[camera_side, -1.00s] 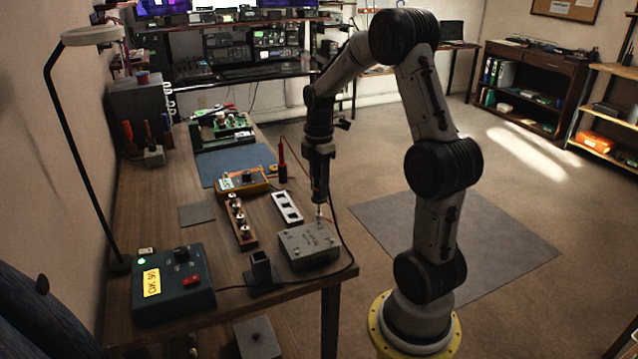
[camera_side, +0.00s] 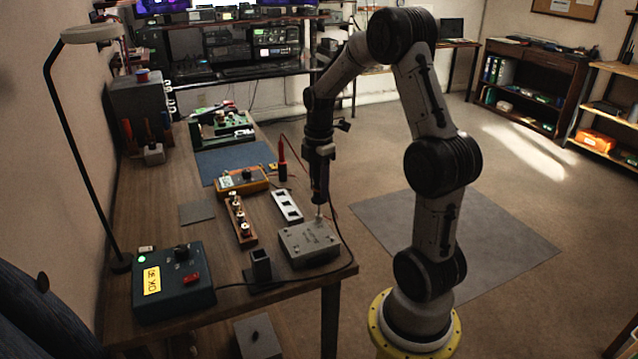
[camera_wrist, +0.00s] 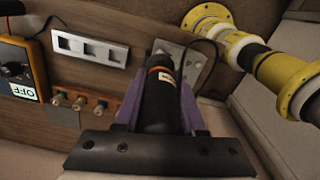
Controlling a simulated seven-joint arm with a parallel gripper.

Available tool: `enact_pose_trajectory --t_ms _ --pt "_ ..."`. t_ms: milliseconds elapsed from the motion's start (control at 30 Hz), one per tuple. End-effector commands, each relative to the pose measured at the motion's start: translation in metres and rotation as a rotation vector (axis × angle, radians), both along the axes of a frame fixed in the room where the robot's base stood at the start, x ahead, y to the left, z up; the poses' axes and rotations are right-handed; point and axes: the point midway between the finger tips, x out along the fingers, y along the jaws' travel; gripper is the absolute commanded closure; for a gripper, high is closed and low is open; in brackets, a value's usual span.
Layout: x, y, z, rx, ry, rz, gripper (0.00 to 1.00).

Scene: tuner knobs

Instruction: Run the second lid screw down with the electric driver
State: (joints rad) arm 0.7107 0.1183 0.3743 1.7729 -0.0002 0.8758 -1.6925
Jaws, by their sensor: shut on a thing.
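My gripper (camera_side: 318,165) is shut on the dark electric driver (camera_side: 320,190), which hangs upright with its bit pointing down. In the wrist view the driver (camera_wrist: 158,95) with its orange band sits between the purple fingers of my gripper (camera_wrist: 160,118). The grey metal box with its lid (camera_side: 309,243) lies at the table's right front edge. The bit comes down at the far side of the lid; whether it sits in a screw is too small to tell. In the wrist view the driver hides much of the lid (camera_wrist: 190,65).
A white slotted tray (camera_side: 287,206) and a wooden block with several knobs (camera_side: 240,220) stand left of the box. A black square holder (camera_side: 261,268) stands at the front, by the control box (camera_side: 173,284) and its cable. An orange meter (camera_side: 241,181) is behind.

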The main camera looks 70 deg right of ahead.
Motion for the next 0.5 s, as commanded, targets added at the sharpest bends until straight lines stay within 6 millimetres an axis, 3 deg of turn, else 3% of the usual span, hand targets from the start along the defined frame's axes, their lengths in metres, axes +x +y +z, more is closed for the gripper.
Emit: enact_pose_trajectory --t_ms 500 --pt "0.0002 -0.0001 -0.005 -0.001 -0.001 0.0 1.0"
